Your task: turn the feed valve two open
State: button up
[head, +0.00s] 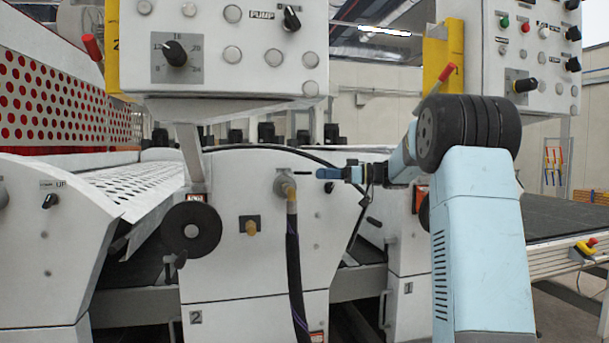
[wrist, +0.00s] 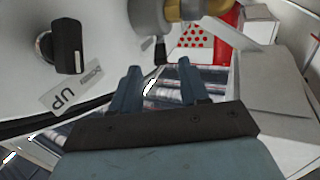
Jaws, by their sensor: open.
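The machine front marked 2 (head: 235,280) carries a grey round valve fitting (head: 282,187) with a brass end and a dark hose hanging below it. I take this to be feed valve two; no label for it is readable. My gripper (head: 325,173) is just right of the fitting, apart from it, with blue fingers pointing left. In the wrist view my gripper (wrist: 158,78) is open with nothing between its fingers. The grey and brass fitting (wrist: 180,10) shows at the top there, beyond the fingertips and partly cut off. Its handle position cannot be told.
A black knob (wrist: 68,47) with an UP label is left of my fingers in the wrist view. The dark hose (head: 294,270) hangs below the fitting. A black handwheel (head: 191,230) and a brass knob (head: 251,228) are to the left. A control box (head: 230,60) overhangs above.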

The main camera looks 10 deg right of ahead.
aim_at(304, 173)
jog(key=x, duration=0.7)
grip_shut()
dwell(0.4)
jog(key=shift+d, duration=0.1)
